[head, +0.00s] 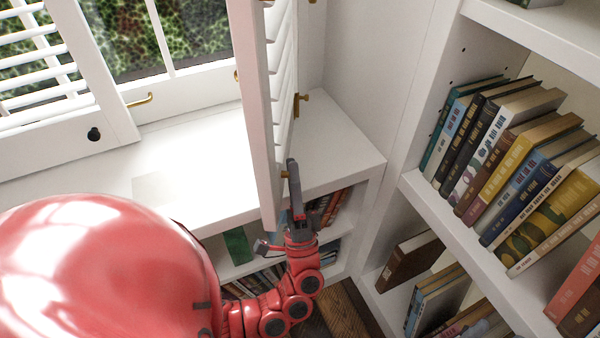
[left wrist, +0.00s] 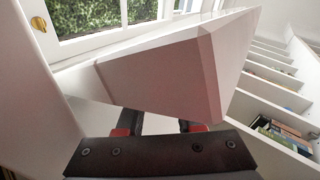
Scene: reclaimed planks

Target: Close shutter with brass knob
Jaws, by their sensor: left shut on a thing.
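The shutter with the brass knob (head: 257,115) is a white louvred panel, swung out from the window and seen nearly edge-on in the head view. Its small brass knob (head: 284,174) shows low on the panel, right at my gripper. My left gripper (head: 293,178) is at the panel's lower right side, shut on the knob. In the left wrist view the pale panel (left wrist: 165,70) stands close in front of the fingers (left wrist: 160,127) and hides their tips and the knob. My right gripper is in neither view.
Another louvred shutter (head: 60,75) with a black knob (head: 94,134) is at the left. A white sill (head: 200,185) lies below the window. Low shelves with books (head: 325,210) are under the gripper, and a tall bookcase (head: 470,215) stands at the right.

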